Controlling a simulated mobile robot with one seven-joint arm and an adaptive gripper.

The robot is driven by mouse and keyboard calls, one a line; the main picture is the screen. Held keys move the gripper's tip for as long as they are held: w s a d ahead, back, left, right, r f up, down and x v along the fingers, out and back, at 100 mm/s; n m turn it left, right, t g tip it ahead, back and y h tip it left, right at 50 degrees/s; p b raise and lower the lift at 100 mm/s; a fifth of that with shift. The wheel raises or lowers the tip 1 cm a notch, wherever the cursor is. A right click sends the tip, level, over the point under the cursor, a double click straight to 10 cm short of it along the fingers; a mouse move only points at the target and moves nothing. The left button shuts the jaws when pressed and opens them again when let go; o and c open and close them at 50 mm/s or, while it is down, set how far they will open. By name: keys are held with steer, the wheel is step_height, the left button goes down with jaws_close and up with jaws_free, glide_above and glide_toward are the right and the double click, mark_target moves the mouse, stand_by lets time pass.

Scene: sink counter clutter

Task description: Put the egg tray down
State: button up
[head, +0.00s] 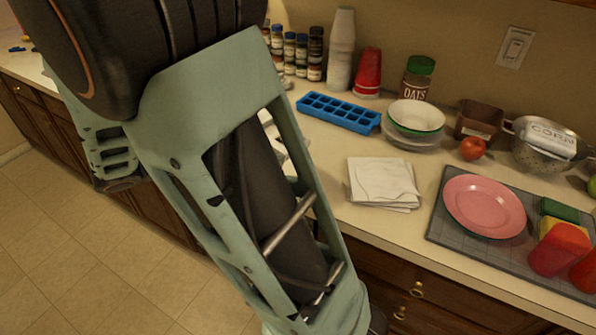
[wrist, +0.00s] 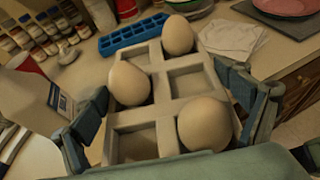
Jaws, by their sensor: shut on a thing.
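The egg tray (wrist: 160,60) is pale grey with square compartments and fills the middle of the wrist view. Three eggs show in it: a far one (wrist: 178,36), a left one (wrist: 128,84) and a near right one (wrist: 203,124). Other compartments are empty. My gripper (wrist: 172,112) is shut on the tray, with one finger at each side of it. The tray is over the counter area; I cannot tell whether its underside touches the counter. In the head view my arm hides the gripper and nearly all of the tray.
A blue ice cube tray (head: 339,112) lies just beyond on the counter. White napkins (head: 383,183) lie to its right front, with stacked bowls (head: 416,118) behind. A pink plate (head: 484,206) is on a grey mat (head: 448,232). Bottles and cups line the wall.

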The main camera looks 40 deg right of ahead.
steer(key=s+d, duration=0.1)
steer(key=s+d+m+g+b, duration=0.1)
steer(key=shift+s+r, duration=0.1)
steer(key=shift+s, duration=0.3)
steer(key=shift+d, duration=0.2)
steer(key=w+d+f, duration=0.2)
steer(key=d+f, duration=0.1)
steer(key=w+d+f+b, duration=0.1)
steer(key=w+d+f, duration=0.1)
steer(key=d, duration=0.2)
steer(key=w+d+f, duration=0.2)
steer(key=d+f, duration=0.1)
steer(key=shift+w+d+f+b, duration=0.25)
steer(key=shift+d+f+b, duration=0.05)
steer(key=shift+d+b, duration=0.1)
steer(key=shift+w+d+f, duration=0.1)
steer(key=shift+d+f, duration=0.2)
steer(key=shift+f, duration=0.1)
steer(key=shift+w+d+f, duration=0.1)
steer(key=shift+w+f, duration=0.05)
steer(key=shift+f, duration=1.55)
steer(key=shift+b, duration=0.3)
